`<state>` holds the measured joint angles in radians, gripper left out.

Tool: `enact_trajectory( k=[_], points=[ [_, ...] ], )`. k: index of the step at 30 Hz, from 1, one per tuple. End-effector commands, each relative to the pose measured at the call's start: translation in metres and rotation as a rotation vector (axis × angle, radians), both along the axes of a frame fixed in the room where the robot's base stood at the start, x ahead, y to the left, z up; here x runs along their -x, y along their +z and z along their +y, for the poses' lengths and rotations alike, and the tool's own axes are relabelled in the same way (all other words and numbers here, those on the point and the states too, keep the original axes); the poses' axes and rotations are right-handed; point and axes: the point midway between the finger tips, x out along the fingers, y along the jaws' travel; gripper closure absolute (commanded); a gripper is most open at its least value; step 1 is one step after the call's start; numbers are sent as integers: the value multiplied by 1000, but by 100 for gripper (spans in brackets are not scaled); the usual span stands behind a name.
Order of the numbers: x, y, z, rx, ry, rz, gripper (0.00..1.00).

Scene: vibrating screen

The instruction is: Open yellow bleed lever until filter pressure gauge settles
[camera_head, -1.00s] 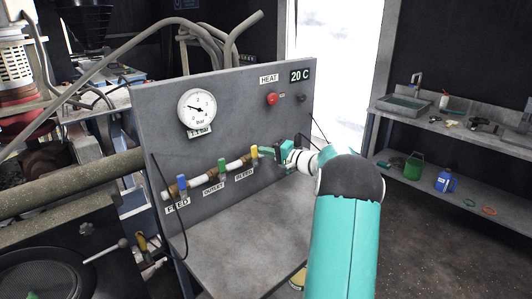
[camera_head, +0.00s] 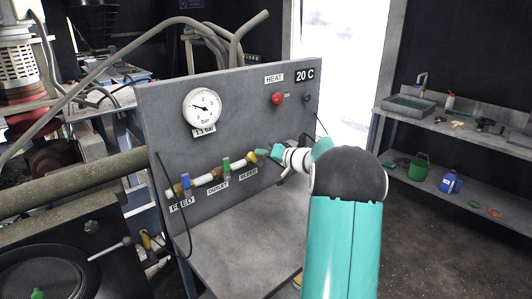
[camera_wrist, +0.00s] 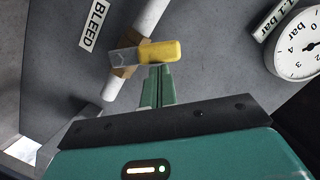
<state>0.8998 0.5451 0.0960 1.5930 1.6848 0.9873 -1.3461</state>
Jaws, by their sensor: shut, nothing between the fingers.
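The yellow bleed lever (camera_wrist: 160,52) sits on a brass fitting on the white pipe in the wrist view, its handle lying across the pipe. My gripper (camera_wrist: 158,72) is shut and empty, its fingertips right at the handle's side; I cannot tell whether they touch. In the head view my gripper (camera_head: 262,153) is at the bleed valve and largely hides the lever. The round pressure gauge (camera_head: 202,107) is on the grey panel, with a tag reading 1.1 bar; it also shows in the wrist view (camera_wrist: 298,45).
The blue feed lever (camera_head: 186,181) and green outlet lever (camera_head: 226,165) stand upright on the same pipe, left of the bleed valve. A red knob (camera_head: 278,98) is above. The grey panel (camera_head: 235,125) is close behind my gripper. The shelf below is clear.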

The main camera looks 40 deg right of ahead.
Motion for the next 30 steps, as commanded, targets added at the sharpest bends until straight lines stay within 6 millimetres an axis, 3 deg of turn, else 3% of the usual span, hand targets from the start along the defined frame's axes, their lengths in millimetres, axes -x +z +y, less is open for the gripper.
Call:
enact_trajectory(
  k=[11,30],
  points=[
    [0,-6,20,336,2,-9,100],
    [1,-15,29,324,0,-8,100]
  ],
)
